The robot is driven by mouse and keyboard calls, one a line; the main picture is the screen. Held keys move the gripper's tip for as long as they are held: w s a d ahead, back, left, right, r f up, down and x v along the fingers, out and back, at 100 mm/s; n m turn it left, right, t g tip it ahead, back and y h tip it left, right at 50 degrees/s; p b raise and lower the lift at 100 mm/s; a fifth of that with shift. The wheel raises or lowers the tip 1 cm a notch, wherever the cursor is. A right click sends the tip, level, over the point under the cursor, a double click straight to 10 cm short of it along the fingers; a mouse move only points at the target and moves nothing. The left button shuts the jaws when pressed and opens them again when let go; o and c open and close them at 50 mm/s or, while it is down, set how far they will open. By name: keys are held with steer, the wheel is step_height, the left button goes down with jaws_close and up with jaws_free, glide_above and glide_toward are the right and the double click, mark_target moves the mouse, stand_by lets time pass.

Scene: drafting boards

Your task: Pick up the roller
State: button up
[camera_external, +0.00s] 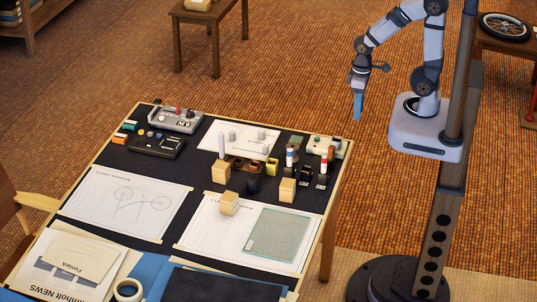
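I cannot tell for certain which item is the roller. A white cylinder (222,142) stands upright behind a wooden block, and small pale cylinders (232,136) stand on a white sheet near the back of the drafting table. A black tool (157,147) lies near the back left. My gripper (357,107) hangs pointing down, to the right of and beyond the table's back right corner, apart from everything. Its blue fingers overlap from this side, so any gap between them is hidden.
The dark drafting table (205,180) is crowded at the back and centre. Wooden blocks (287,190), a green cutting mat (276,235), a grey device (176,119) and a tape roll (129,290) are on it. A dark post (436,225) stands at right.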

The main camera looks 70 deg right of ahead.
steer(key=shift+o, duration=0.9)
steer(key=n+t+y+b, duration=0.1)
steer(key=t+b, duration=0.7)
steer(key=t, duration=0.1)
glide_toward(265, 145)
steer(key=x, duration=0.2)
steer(key=shift+d+f, duration=0.15)
steer(key=shift+f, duration=0.2)
steer(key=shift+w, duration=0.3)
steer(key=shift+x, duration=1.05)
steer(key=shift+w+f, duration=0.1)
steer(key=shift+a+p+x, duration=0.1)
steer(key=shift+p+x, duration=0.2)
steer(key=shift+x, duration=0.9)
steer(key=shift+a+p+x, duration=0.15)
steer(key=shift+p+x, duration=0.15)
steer(key=shift+x, duration=0.95)
